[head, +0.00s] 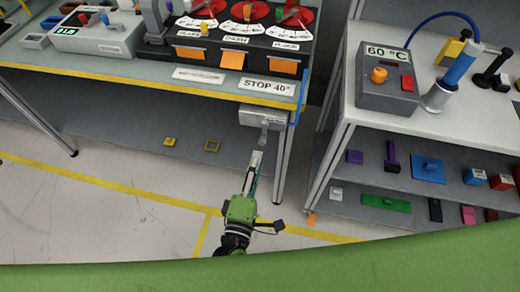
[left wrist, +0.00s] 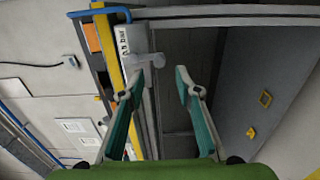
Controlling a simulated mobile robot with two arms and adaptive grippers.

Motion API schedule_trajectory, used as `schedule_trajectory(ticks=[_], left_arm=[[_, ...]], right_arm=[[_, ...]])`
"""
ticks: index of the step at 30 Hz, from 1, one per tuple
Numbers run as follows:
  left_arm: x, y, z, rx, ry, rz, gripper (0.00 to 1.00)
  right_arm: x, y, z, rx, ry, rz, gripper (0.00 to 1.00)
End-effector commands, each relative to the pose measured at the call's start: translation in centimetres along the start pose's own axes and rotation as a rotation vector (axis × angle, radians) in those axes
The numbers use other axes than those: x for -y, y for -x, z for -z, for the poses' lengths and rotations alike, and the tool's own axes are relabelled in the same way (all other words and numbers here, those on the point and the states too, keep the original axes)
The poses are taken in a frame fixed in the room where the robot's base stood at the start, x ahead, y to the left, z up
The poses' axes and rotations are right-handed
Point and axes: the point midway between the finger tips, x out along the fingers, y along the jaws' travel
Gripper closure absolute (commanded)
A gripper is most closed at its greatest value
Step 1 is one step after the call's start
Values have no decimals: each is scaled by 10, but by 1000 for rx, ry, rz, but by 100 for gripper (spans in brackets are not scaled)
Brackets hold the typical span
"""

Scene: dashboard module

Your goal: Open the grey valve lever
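The grey valve lever (head: 263,132) hangs from a light grey box (head: 262,117) under the right front edge of the left bench. In the left wrist view the lever (left wrist: 156,60) sticks out sideways from the box (left wrist: 132,42), which bears a "bar" label. My left gripper (head: 257,160) is just below the lever in the head view. In the left wrist view its two fingers (left wrist: 160,78) are apart with nothing between them; the lever is just beyond the tips, nearer the left finger. I cannot tell whether that finger touches it. My right gripper is not in view.
The left bench's yellow front edge (head: 150,83) runs above the lever, and a bench leg (head: 284,150) stands just right of the box. A blue handle (head: 298,100) is at the corner. The right bench (head: 343,135) stands across a gap. Floor in front is clear.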

Motion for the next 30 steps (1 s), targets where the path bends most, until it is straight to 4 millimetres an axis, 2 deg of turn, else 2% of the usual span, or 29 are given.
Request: schedule_trajectory(ticks=[1, 3, 10, 30], left_arm=[[1, 12, 0, 1, 0, 2, 69], [1, 25, -1, 2, 0, 2, 69], [0, 50, 0, 1, 0, 0, 69], [3, 52, 0, 3, -9, 7, 69]], right_arm=[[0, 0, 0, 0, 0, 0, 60], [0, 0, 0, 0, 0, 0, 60], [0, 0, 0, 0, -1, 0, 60], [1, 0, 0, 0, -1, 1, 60]])
